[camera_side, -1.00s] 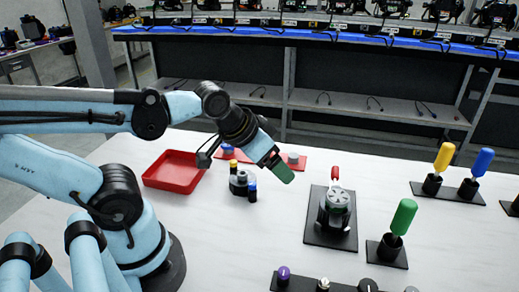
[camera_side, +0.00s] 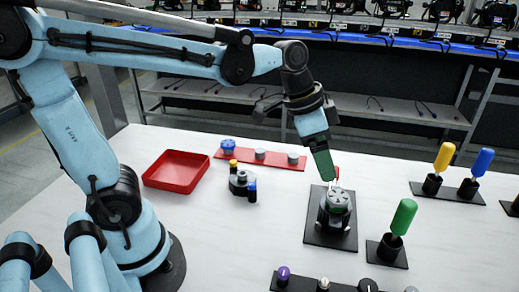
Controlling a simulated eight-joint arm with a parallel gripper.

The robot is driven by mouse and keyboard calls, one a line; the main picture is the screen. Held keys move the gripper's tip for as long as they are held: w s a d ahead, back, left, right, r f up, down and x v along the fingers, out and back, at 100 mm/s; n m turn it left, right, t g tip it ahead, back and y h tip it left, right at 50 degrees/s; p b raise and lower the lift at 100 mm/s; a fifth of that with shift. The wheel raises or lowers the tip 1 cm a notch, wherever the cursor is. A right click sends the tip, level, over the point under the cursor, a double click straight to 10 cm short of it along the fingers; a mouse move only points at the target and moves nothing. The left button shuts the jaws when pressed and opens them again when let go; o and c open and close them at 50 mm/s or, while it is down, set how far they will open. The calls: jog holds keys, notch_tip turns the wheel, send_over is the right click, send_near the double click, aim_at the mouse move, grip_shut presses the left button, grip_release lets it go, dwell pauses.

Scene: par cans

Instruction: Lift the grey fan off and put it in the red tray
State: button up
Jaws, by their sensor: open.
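The grey fan (camera_side: 339,200) sits on top of a dark par can body on a black base plate (camera_side: 320,238), right of the picture's middle. A red piece (camera_side: 337,172) shows just above the fan, partly hidden behind my gripper. My gripper (camera_side: 328,180) is open, pointing down and slightly right, just above the fan's far left side. Whether its fingertips touch anything is too small to tell. The red tray (camera_side: 152,183) lies on the table to the left and is empty.
A small dark part with yellow and blue pegs (camera_side: 241,184) stands between tray and fan. A red strip (camera_side: 276,163) with several round pieces lies behind it. A green-handled tool (camera_side: 403,216) stands upright right of the fan. Open white table lies in front of the tray.

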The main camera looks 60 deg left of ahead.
send_over(339, 196)
jog(key=s+a, duration=0.1)
jog(key=s, duration=0.2)
jog(key=f, duration=0.5)
jog(key=shift+w+a, duration=0.2)
jog(key=shift+w+x, duration=0.1)
jog(key=shift+x, duration=1.15)
jog(key=shift+w+x, duration=0.15)
jog(key=shift+x, duration=1.1)
jog(key=shift+r, duration=0.1)
jog(key=c, duration=1.1)
jog(key=shift+r, duration=0.1)
